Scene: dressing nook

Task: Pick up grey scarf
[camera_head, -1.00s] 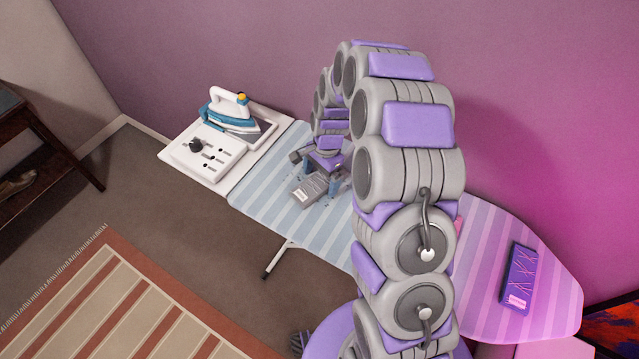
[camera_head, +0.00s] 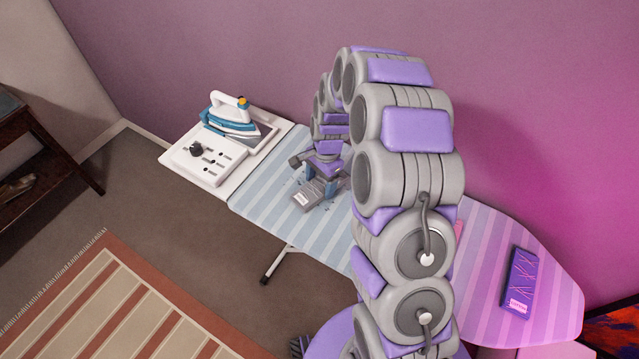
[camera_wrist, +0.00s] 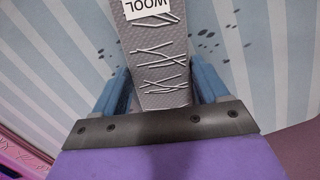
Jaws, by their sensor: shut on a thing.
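The grey scarf (camera_head: 303,197) is a folded grey bundle with a white label, at the middle of the striped ironing board (camera_head: 262,192). In the wrist view the scarf (camera_wrist: 160,55) shows its "WOOL" label and pale stitched lines, and it lies between the two blue fingers. My gripper (camera_head: 321,184) is shut on the scarf's near end. The gripper's fingers also show in the wrist view (camera_wrist: 162,92), one on each side of the scarf. I cannot tell whether the scarf is clear of the board.
An iron (camera_head: 230,115) rests on the white panel (camera_head: 180,158) at the board's left end. A purple folded item (camera_head: 519,282) with a pink label lies on the board's right end. A wall (camera_head: 540,120) stands behind the board. A striped rug (camera_head: 125,305) covers the floor at lower left.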

